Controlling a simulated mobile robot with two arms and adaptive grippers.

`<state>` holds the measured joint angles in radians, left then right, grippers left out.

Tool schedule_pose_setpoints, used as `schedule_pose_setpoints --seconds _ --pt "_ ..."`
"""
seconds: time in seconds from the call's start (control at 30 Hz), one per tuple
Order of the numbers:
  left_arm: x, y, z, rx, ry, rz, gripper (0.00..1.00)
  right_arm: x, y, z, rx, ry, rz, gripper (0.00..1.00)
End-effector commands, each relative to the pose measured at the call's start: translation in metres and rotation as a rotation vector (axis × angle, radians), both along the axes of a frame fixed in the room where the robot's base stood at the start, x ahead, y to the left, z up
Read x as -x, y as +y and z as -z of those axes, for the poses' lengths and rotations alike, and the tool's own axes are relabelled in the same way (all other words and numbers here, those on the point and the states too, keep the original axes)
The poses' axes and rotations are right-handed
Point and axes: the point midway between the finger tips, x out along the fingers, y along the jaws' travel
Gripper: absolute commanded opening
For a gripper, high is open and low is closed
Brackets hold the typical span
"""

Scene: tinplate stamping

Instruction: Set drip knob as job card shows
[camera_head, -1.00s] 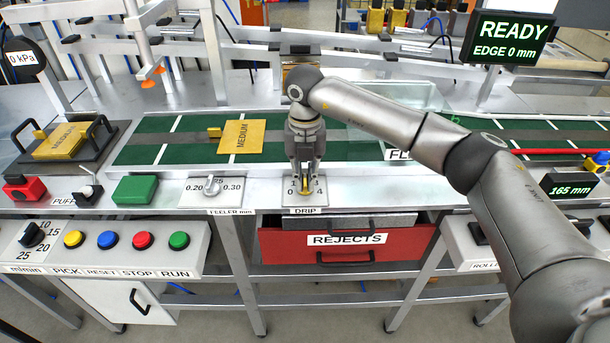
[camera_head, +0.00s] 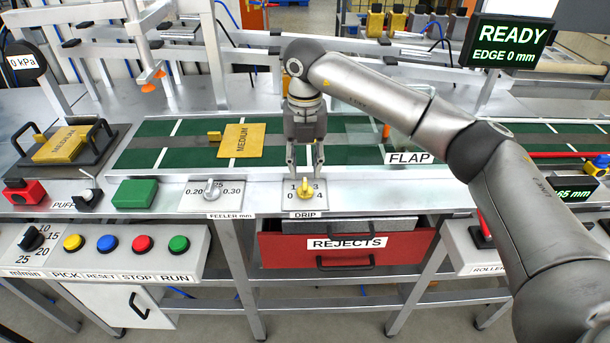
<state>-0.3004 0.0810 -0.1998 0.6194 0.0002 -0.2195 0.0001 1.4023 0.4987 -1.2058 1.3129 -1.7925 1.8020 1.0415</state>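The drip knob (camera_head: 306,190) is a small yellow knob on a pale plate labelled DRIP (camera_head: 304,215), at the front edge of the bench. Its dial numbers are partly covered, with 0 at the left and 4 at the right showing; I cannot tell its exact setting. My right gripper (camera_head: 305,174) points down just above and behind the knob. Its two fingers are apart with nothing between them, and the knob stands clear below. My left gripper is not in view. No job card is clearly readable.
A feeler knob (camera_head: 211,188) stands to the left of the drip plate. A red REJECTS drawer (camera_head: 400,246) is below. A FLAP label (camera_head: 409,158) is at the right. The screen (camera_head: 508,42) reads READY.

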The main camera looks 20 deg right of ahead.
Motion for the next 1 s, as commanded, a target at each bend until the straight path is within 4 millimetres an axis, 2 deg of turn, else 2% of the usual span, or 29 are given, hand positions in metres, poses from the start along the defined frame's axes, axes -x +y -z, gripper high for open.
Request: schedule_pose_setpoints --seconds 0.03,0.2,0.4,1.0 --pt "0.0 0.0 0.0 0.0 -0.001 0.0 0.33 -0.001 0.0 -0.013 -0.001 -0.004 0.0 0.33" --pt "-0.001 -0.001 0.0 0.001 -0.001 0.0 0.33 -0.001 0.0 -0.045 0.0 -0.002 0.0 0.33" --pt "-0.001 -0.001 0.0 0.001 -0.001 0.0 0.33 0.0 0.0 -0.065 0.0 -0.001 0.0 0.33" --pt "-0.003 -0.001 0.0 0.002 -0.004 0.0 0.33 0.0 0.0 -0.067 0.0 0.001 0.0 0.33"
